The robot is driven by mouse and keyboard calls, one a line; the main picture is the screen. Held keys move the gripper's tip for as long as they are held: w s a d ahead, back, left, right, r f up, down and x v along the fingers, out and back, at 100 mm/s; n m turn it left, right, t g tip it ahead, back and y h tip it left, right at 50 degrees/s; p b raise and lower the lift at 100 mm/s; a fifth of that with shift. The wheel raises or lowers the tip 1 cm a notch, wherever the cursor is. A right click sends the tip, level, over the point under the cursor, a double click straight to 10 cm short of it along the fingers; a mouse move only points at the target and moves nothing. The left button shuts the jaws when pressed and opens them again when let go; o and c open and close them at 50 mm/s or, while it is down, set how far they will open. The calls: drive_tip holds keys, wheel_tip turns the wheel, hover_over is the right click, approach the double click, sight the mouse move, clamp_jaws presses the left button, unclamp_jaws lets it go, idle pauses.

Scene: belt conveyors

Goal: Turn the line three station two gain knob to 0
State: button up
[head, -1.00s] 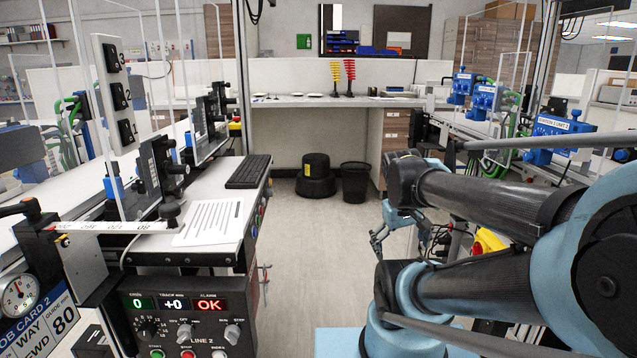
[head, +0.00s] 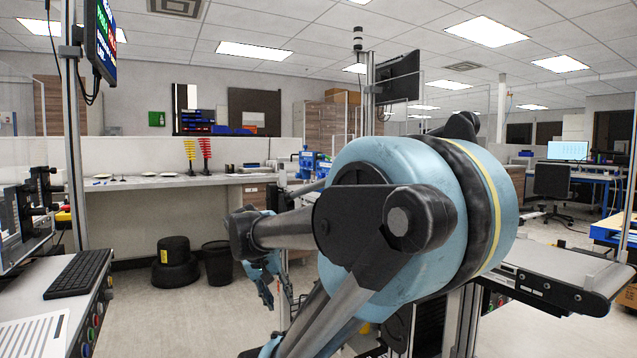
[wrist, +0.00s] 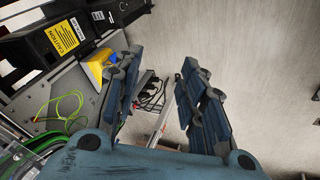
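No gain knob for line three station two can be made out in either view. A blue station unit (head: 312,163) shows behind my arm in the head view; its label and any knobs are too small to read, and my arm may hide others. My gripper (wrist: 162,58) is open and empty in the wrist view, with bare floor and some cables beyond its fingers. It also shows small in the head view (head: 265,287), hanging low left of my arm, apart from any panel.
A conveyor (head: 560,272) stands at the right. A side table with a keyboard (head: 78,274) is at the left. A black box with a caution label (wrist: 62,36) and loose green cable (wrist: 62,112) lie left of my gripper.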

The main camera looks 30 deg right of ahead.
drive_tip(key=w+d+r+m+h, duration=0.4)
drive_tip(key=w+r+m, duration=0.1)
drive_tip(key=w+r, duration=0.45)
drive_tip(key=w+d+r+m+h, duration=0.4)
drive_tip(key=w+r+h, duration=0.1)
drive_tip(key=w+r, duration=0.45)
drive_tip(key=w+d+r+m+h, duration=0.4)
drive_tip(key=w+r+m, duration=0.1)
drive_tip(key=w+r, duration=0.5)
drive_tip(key=w+d, duration=0.2)
drive_tip(key=d, duration=1.5)
drive_tip(key=shift+f+g, duration=0.3)
drive_tip(key=shift+f, duration=0.1)
clamp_jaws()
